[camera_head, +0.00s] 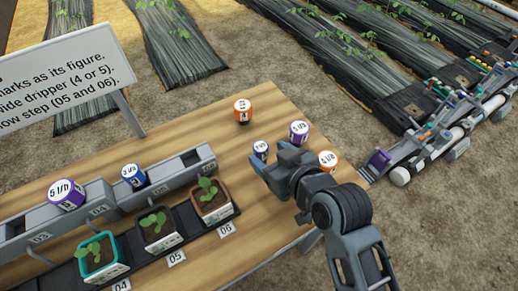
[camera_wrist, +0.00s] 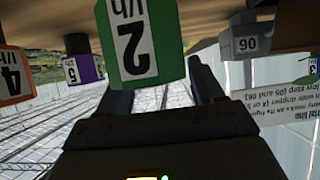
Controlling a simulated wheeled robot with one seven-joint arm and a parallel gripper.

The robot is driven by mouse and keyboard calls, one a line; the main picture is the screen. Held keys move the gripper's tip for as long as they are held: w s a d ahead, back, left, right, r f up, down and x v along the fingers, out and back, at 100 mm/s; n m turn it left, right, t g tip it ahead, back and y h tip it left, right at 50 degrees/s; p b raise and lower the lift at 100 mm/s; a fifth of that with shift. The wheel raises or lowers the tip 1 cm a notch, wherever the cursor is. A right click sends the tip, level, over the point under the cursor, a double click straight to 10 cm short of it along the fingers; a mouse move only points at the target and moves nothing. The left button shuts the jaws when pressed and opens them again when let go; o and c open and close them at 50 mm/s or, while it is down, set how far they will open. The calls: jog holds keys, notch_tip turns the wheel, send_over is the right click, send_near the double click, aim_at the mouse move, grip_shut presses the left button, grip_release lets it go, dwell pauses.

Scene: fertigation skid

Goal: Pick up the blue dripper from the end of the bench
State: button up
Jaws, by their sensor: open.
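My gripper (camera_head: 272,160) is open and low over the end of the bench. Another blue dripper (camera_head: 133,175) sits on the grey rail to the left.
A purple dripper (camera_head: 298,131) and an orange one (camera_head: 328,160) stand close to the right of my gripper. Another orange dripper (camera_head: 242,110) is farther back. The wooden bench (camera_head: 200,115) also bears a grey rail (camera_head: 110,207) and potted seedlings at left. A sign (camera_head: 60,75) stands behind.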

aim_at(265, 154)
jog(key=x, duration=0.5)
jog(key=shift+s+f+p, duration=0.1)
jog(key=shift+f+p, duration=0.05)
jog(key=shift+p, duration=0.2)
jog(key=c, duration=1)
